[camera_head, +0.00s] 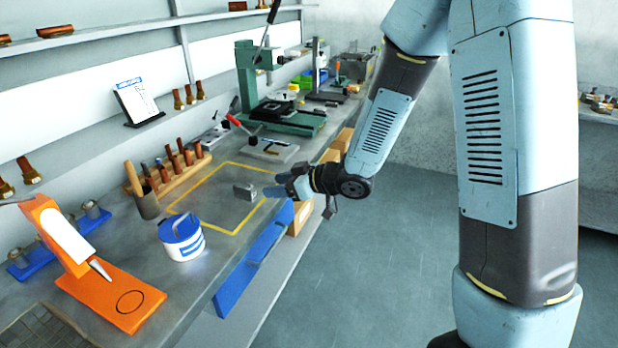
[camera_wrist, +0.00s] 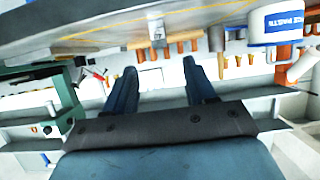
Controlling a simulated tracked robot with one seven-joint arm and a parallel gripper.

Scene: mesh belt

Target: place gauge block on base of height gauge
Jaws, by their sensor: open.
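The gauge block seems to be the small grey block (camera_head: 245,191) standing on the bench inside a yellow outlined rectangle; it also shows as a pale block (camera_wrist: 156,27) near the top of the wrist view. My gripper (camera_head: 273,189) is to the right of the block, close to it but apart. In the wrist view its two fingers (camera_wrist: 160,66) are spread with nothing between them. A slim upright column on a dark base (camera_head: 326,97), far along the bench, may be the height gauge; I cannot be sure. An orange stand (camera_head: 124,301) with a ringed base is at the near left.
A blue-and-white tub (camera_head: 182,238) stands left of the block, and a wooden rack (camera_head: 177,170) lies behind it. A green press (camera_head: 247,80) and a red-handled fixture (camera_head: 262,147) stand farther back.

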